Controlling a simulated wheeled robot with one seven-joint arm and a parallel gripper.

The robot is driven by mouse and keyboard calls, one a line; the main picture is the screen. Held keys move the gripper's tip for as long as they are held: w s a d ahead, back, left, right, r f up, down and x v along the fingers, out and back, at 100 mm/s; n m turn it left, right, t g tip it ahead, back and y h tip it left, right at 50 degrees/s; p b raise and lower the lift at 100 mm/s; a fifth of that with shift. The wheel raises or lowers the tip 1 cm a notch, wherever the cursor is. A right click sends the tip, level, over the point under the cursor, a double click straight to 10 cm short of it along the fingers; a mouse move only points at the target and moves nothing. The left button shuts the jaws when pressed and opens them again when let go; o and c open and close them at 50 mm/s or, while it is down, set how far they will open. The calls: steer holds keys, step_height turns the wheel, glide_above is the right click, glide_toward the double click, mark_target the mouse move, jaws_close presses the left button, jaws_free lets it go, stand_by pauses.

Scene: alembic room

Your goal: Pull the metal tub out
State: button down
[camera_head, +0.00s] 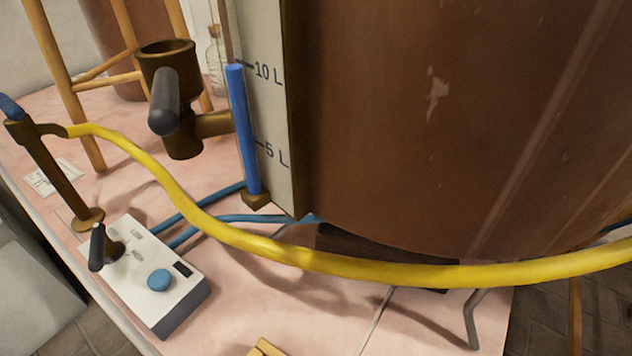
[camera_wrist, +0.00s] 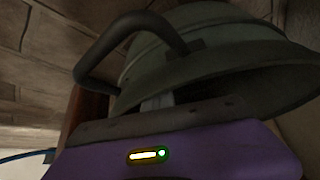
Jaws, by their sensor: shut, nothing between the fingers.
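The metal tub (camera_wrist: 220,45) shows in the wrist view as a grey-green round vessel with a wide flared rim. A dark bent handle (camera_wrist: 128,24) stands out from its left side. The tub looks tilted in this view, and its right part is cut off by the picture edge. My gripper (camera_wrist: 158,102) is at the lower middle of the wrist view, shut and empty, its light fingertips just below the tub's rim. I cannot tell whether the fingertips touch the tub. The tub and my gripper do not show in the head view.
A large brown vat (camera_head: 440,110) with a litre scale fills the head view's right side. A yellow hose (camera_head: 270,250) crosses in front.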

steer(key=shift+s+d+f, duration=0.15)
steer(key=shift+s+f, duration=0.05)
steer(key=shift+s, duration=0.1)
steer(key=shift+s+d, duration=0.9)
steer(key=shift+d, duration=0.3)
steer(key=shift+s+d, duration=0.85)
steer(key=shift+d, duration=0.3)
steer(key=shift+s+d, duration=0.9)
steer(key=shift+d, duration=0.3)
steer(key=shift+s+d, duration=0.85)
steer(key=shift+d, duration=0.35)
steer(key=s+d, duration=0.3)
steer(key=d, duration=0.1)
steer(key=shift+s+d+b, duration=0.3)
steer(key=shift+d+b, duration=0.1)
